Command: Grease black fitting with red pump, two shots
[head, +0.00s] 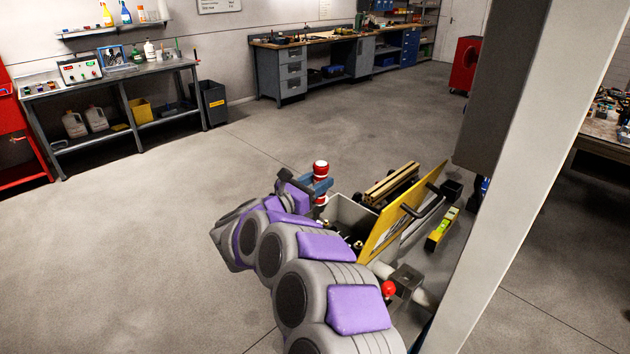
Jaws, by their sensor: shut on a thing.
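My gripper (312,187) is at the end of my grey and purple arm, near the middle of the head view. It is shut on a red pump (320,169), which has a white band and stands roughly upright between the jaws. The jaws hide the pump's middle; a red lower part shows below them. The pump is at the left edge of an open grey box (345,209) with a raised yellow panel (400,213). Small dark and brass-coloured parts show inside the box, partly hidden by my arm. I cannot tell which of them is the black fitting.
A red ball knob (388,289) sits right of my arm. Wooden beams (391,183) and a yellow spirit level (442,229) lie by the box. A pale post (535,190) rises at right. Open floor (130,260) lies left; workbenches (125,85) line the wall.

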